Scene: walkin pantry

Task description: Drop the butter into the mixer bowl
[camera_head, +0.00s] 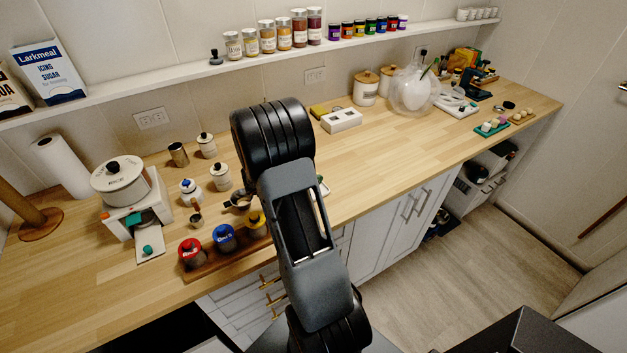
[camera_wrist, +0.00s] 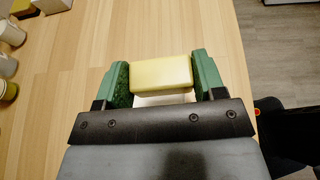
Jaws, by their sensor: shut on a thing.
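The butter (camera_wrist: 161,73) is a pale yellow block in the wrist view. My gripper (camera_wrist: 162,80) is shut on it, with a green-padded finger against each side. A white surface shows just below the butter; I cannot tell whether it is part of it. The wooden counter lies beneath. In the head view my arm hides the gripper and the butter.
A clear rounded vessel (camera_head: 413,92) and lidded canisters (camera_head: 366,88) stand at the back. A white appliance with a lidded pot (camera_head: 122,184) stands at the left, near several jars and a wooden rack of coloured pots (camera_head: 225,238). The counter right of my arm (camera_head: 385,150) is largely clear.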

